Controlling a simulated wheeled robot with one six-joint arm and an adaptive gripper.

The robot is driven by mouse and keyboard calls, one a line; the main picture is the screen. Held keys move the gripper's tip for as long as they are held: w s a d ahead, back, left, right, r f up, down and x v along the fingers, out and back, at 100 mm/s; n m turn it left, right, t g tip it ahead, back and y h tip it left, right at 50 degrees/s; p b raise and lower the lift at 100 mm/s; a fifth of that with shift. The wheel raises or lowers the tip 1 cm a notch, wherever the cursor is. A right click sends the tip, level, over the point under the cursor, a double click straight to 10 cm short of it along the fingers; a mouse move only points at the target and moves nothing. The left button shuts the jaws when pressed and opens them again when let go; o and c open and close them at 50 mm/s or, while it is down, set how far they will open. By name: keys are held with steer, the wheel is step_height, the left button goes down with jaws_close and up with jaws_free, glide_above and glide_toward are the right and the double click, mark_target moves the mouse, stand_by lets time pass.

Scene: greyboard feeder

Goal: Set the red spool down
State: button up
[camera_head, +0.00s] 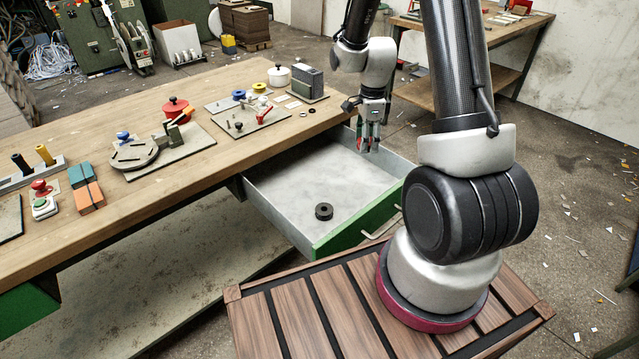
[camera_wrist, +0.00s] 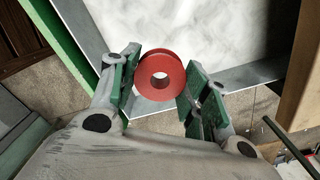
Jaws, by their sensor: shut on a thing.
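The red spool (camera_wrist: 174,87) sits between the green-padded fingers of my gripper (camera_head: 368,146) in the wrist view. My gripper is shut on it. The spool's round face and centre hole point at the wrist camera. Behind it show the pale floor and a corner of the open drawer (camera_head: 270,188). In the head view my gripper hangs over the drawer's far right end, above the rim. The spool is barely visible there, mostly hidden by the fingers.
A black spool (camera_head: 323,212) lies on the drawer floor near its green front (camera_head: 345,238). The rest of the drawer floor is clear.

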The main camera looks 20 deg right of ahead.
step_height(320, 180, down, 5)
steer(key=m, duration=0.4)
glide_above(362, 188)
steer(key=shift+m, duration=0.4)
step_height(362, 188, down, 6)
steer(key=shift+r, duration=0.15)
steer(key=shift+w+f, duration=0.1)
steer(key=shift+f, duration=2.3)
steer(key=shift+f, duration=0.1)
steer(key=o, duration=0.8)
